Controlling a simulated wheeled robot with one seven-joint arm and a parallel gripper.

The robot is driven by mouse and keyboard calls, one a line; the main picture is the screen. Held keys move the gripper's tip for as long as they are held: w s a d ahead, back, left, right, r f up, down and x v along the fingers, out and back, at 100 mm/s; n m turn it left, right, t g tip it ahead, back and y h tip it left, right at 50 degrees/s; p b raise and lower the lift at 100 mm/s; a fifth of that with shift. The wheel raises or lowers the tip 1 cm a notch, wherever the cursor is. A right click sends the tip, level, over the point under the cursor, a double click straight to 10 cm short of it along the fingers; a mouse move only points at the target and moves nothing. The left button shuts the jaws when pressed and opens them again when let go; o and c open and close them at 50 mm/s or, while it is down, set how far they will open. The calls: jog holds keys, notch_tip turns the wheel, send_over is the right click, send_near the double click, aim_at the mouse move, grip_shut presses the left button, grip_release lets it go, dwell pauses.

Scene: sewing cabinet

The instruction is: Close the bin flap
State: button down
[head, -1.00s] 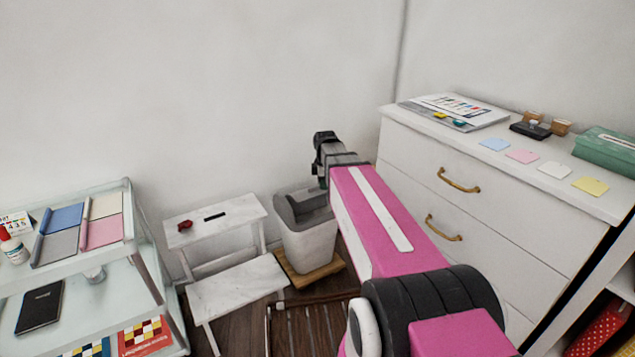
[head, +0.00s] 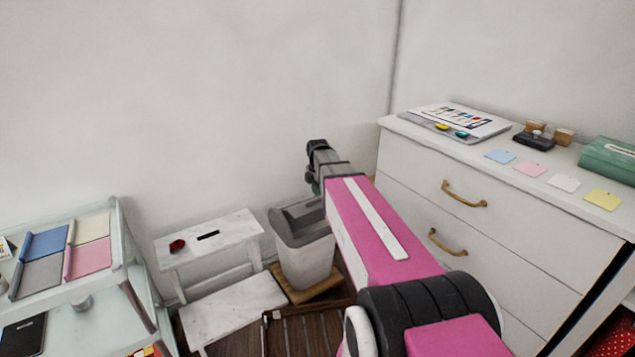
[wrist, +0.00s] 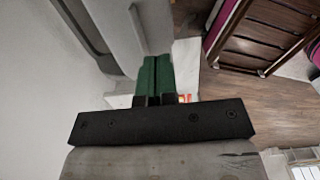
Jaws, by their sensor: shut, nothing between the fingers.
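The bin (head: 305,262) is a pale tapered bin with a grey top, standing beside the white dresser in the head view. Its grey flap (head: 300,212) shows on top, partly hidden by my arm on the right; it looks lowered or nearly so, but I cannot tell whether it is fully shut. My gripper (head: 314,186) is just above the bin's back right side, mostly hidden by its wrist. In the wrist view my gripper's green fingers (wrist: 156,76) are together and empty, close to a pale grey surface. Contact with the flap cannot be made out.
The bin stands on a wooden board (head: 290,288). A white step stool (head: 225,231) with a red item (head: 177,246) is to its left. The white dresser (head: 405,165) stands to the right. A slatted brown piece (head: 305,330) is in front. A glass-shelved cart (head: 105,285) is far left.

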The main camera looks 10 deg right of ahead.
aim_at(317, 208)
notch_tip(317, 208, down, 7)
jog(key=shift+r, duration=0.15)
jog(key=shift+s, duration=0.1)
dwell(0.5)
notch_tip(317, 208, down, 11)
jog(key=s+t+y, duration=0.1)
jog(key=t+y, duration=0.1)
jog(key=t, duration=0.3)
jog(key=shift+s+d, duration=0.2)
jog(key=shift+d, duration=0.15)
dwell(0.4)
dwell(0.4)
